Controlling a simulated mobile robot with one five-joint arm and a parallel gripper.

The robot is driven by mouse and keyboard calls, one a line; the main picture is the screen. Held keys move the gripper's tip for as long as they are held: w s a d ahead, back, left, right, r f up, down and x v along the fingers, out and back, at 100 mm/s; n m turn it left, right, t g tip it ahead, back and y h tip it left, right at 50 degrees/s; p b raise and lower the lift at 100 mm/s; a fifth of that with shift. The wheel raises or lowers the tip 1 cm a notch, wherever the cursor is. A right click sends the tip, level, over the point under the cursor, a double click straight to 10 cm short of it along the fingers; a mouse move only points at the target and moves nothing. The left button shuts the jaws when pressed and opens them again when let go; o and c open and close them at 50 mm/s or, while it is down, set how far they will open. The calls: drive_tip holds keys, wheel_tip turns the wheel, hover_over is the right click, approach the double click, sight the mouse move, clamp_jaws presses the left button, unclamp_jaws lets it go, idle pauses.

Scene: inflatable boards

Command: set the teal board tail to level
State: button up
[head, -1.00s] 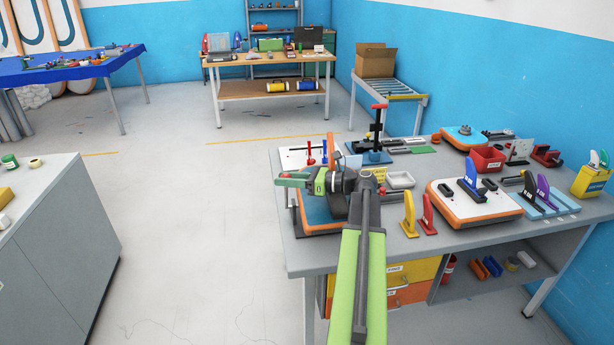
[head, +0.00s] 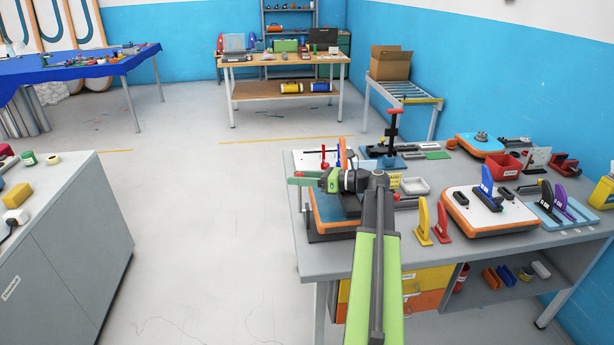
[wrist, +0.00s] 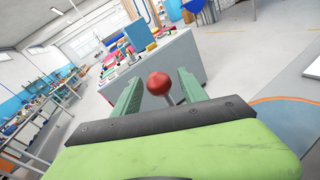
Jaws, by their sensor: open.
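A board with a blue-teal top and orange rim (head: 325,208) lies at the left end of the grey workbench, partly hidden by my arm. The wrist view shows part of a blue surface with an orange edge (wrist: 290,125) at the right. My gripper (head: 291,179) is above the board's left side, pointing left. In the wrist view my gripper (wrist: 158,90) is open. A red ball knob on a grey rod (wrist: 158,83) shows between its two green fingers. I cannot tell whether they touch it. The board's tail is not clearly visible.
The grey workbench (head: 400,262) also holds a white-and-orange board with a blue fin (head: 468,217), yellow and red fins (head: 424,222), a red bin (head: 502,165) and a red-handled upright clamp (head: 392,128). A grey cabinet (head: 80,225) stands left across open floor.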

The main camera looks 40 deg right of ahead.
drive_tip(key=p+v, duration=0.1)
drive_tip(key=v, duration=1.6)
drive_tip(key=shift+d+p, duration=0.1)
drive_tip(key=shift+p, duration=0.3)
drive_tip(key=shift+s, duration=0.2)
